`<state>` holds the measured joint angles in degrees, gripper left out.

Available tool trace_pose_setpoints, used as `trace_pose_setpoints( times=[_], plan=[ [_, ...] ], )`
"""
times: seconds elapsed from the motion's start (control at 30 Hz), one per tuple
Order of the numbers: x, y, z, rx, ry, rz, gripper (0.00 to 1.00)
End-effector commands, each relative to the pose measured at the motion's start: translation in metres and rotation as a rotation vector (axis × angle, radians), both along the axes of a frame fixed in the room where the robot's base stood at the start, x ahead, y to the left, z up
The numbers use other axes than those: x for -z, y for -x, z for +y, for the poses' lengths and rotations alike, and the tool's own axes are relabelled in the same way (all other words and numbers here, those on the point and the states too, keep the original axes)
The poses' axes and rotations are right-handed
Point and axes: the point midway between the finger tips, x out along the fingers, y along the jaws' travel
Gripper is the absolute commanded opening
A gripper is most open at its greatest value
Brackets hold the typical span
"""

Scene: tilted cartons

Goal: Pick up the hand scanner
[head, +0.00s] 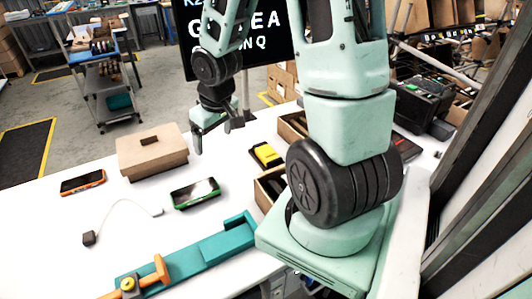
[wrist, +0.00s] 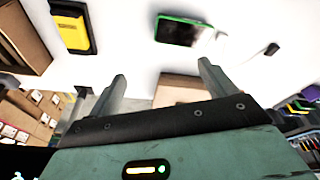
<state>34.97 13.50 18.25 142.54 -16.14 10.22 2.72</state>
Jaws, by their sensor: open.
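No thing is plainly marked as the hand scanner. Candidates are a green-rimmed handheld device with a dark screen (head: 196,193), lying flat on the white table (head: 135,215), and a yellow-and-black block-like item (head: 266,155) to its upper right. In the wrist view the green-rimmed device (wrist: 180,30) lies beyond the fingertips, and the yellow-and-black item (wrist: 73,27) is at upper left. My gripper (head: 216,131) is open and empty above the table, behind the green-rimmed device; its two fingers (wrist: 163,72) are spread apart in the wrist view, touching nothing.
A cardboard box (head: 152,155) stands left of my gripper. An orange-rimmed device (head: 82,183), a small dark plug with white cable (head: 89,239) and a teal piece with orange clamp (head: 185,262) lie on the table. Open wooden trays (head: 292,128) are at right. Table between them is clear.

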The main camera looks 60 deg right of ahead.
Motion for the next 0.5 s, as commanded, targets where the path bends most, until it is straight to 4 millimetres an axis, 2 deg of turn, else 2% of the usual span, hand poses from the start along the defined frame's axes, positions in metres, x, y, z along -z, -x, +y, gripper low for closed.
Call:
trace_pose_setpoints(
  times=[0.03, 0.1, 0.2, 0.33, 0.5],
  plan=[
    [0.004, 0.006, -0.032, 0.072, -0.002, -0.013, 0.84],
    [0.009, 0.014, -0.07, 0.15, -0.001, -0.038, 0.84],
    [0.017, 0.032, -0.117, 0.248, 0.001, -0.074, 0.84],
    [0.025, 0.054, -0.16, 0.343, 0.005, -0.111, 0.84],
    [0.031, 0.073, -0.186, 0.403, 0.007, -0.136, 0.84]
  ],
)
